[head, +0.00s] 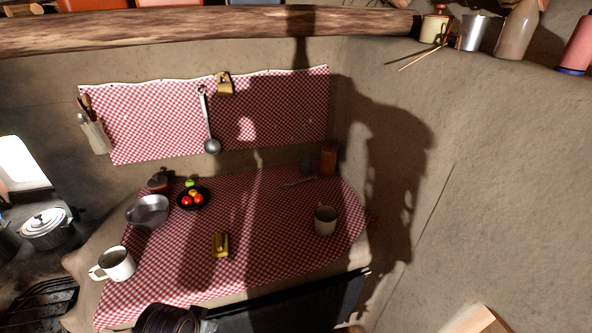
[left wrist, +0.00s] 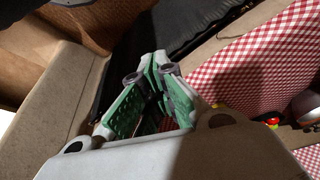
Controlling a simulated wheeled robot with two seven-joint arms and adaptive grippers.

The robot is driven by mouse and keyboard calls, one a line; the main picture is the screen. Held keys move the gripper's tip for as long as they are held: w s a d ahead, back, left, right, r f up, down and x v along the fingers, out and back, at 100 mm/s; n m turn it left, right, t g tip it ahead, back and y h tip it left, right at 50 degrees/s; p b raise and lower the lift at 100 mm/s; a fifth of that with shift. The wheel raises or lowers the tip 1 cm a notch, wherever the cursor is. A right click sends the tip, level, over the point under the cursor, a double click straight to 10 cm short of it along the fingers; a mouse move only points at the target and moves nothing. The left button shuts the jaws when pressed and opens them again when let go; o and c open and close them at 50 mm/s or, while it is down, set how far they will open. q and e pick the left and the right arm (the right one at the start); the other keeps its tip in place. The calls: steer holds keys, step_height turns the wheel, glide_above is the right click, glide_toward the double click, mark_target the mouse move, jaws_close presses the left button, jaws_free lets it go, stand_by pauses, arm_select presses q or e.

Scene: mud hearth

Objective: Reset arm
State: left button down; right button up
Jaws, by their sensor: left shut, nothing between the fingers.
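My left gripper (left wrist: 150,75) shows in the left wrist view, its green-padded fingers close together at the tips with nothing between them. Beyond it are a dark panel and part of the red checked cloth. In the head view I cannot make out its fingers; a dark rounded part of my own body shows at the bottom edge. My right gripper is in neither view.
The checked cloth (head: 270,240) bears a white mug (head: 117,264), a metal pan (head: 148,211), a black bowl of fruit (head: 194,198), a yellow object (head: 220,245) and a grey cup (head: 325,220). A ladle (head: 211,146) hangs behind. The cloth's middle is mostly clear.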

arm_select(q)
steer(key=s+f+g, duration=0.1)
steer(key=s+f, duration=0.2)
steer(key=f, duration=3.1)
steer(key=s+a+f, duration=0.2)
steer(key=s+f, duration=0.7)
steer(key=s, duration=0.2)
steer(key=s+a+f+g, duration=0.1)
steer(key=s+a+f, duration=0.1)
steer(key=s+f, duration=0.8)
steer(key=shift+s+a+g, duration=0.2)
steer(key=shift+s+g, duration=0.1)
steer(key=shift+s, duration=0.3)
steer(key=shift+r, duration=0.1)
